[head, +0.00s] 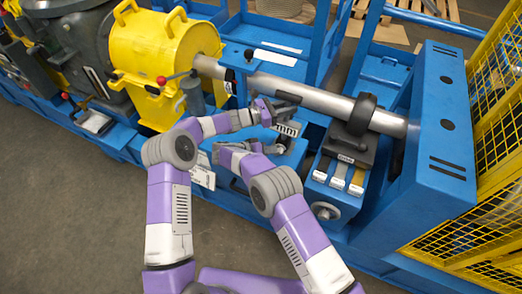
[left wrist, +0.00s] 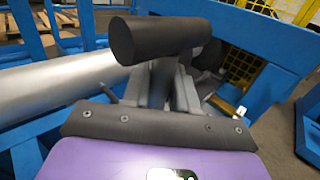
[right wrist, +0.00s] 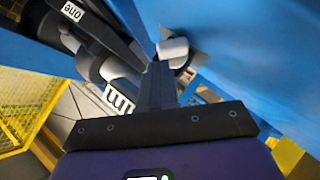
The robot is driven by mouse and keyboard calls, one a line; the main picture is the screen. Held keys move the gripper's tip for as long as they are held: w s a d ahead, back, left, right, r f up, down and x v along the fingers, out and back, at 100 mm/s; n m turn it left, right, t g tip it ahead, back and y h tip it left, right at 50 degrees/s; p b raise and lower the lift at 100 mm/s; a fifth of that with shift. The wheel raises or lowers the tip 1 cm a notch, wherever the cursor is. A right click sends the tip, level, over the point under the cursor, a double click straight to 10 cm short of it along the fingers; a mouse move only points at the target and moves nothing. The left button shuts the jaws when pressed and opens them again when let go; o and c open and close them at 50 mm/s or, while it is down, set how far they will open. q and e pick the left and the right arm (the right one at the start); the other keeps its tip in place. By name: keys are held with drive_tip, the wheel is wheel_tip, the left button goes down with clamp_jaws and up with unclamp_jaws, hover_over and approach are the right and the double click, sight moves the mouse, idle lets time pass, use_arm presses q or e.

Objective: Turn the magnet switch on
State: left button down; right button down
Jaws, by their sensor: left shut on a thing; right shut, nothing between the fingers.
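My left gripper (head: 274,107) is shut on a dark device with a thick black cylinder (left wrist: 160,40) that lies across its fingers in the left wrist view. In the head view the device (head: 288,97) is small, and a labelled block (head: 289,128) shows just below it. My right gripper (head: 275,148) is shut and empty, below the left one. In the right wrist view a short pale grey knob (right wrist: 172,50) shows by its fingertips (right wrist: 163,72); I cannot tell whether they touch. Dark parts with white labels (right wrist: 108,45) are beside it. Which part is the magnet switch is not clear.
A steel shaft (head: 300,91) runs behind the grippers from a yellow housing (head: 165,60) to a blue frame (head: 447,125). A black collar (head: 362,114) sits on it. Yellow mesh guarding stands far right.

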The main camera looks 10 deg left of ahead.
drive_tip(key=shift+w+d+f, duration=0.35)
drive_tip(key=shift+d+f, duration=0.05)
drive_tip(key=shift+d, duration=0.1)
drive_tip(key=shift+s+d+r+m+y, duration=0.15)
drive_tip(key=shift+d+m+y, duration=0.3)
drive_tip(key=shift+y, duration=0.45)
drive_tip(key=shift+y, duration=0.3)
drive_tip(key=shift+s+d+m+t+y, duration=0.15)
drive_tip(key=shift+d+m+t+y, duration=0.35)
drive_tip(key=shift+y, duration=0.4)
drive_tip(key=shift+d+m, duration=0.2)
drive_tip(key=shift+m, duration=0.15)
drive_tip(key=shift+s+d, duration=0.1)
drive_tip(key=shift+s+d+f+y, duration=0.1)
drive_tip(key=shift+d+f+y, duration=0.2)
drive_tip(key=shift+d, duration=0.1)
drive_tip(key=shift+a, duration=0.1)
idle(0.4)
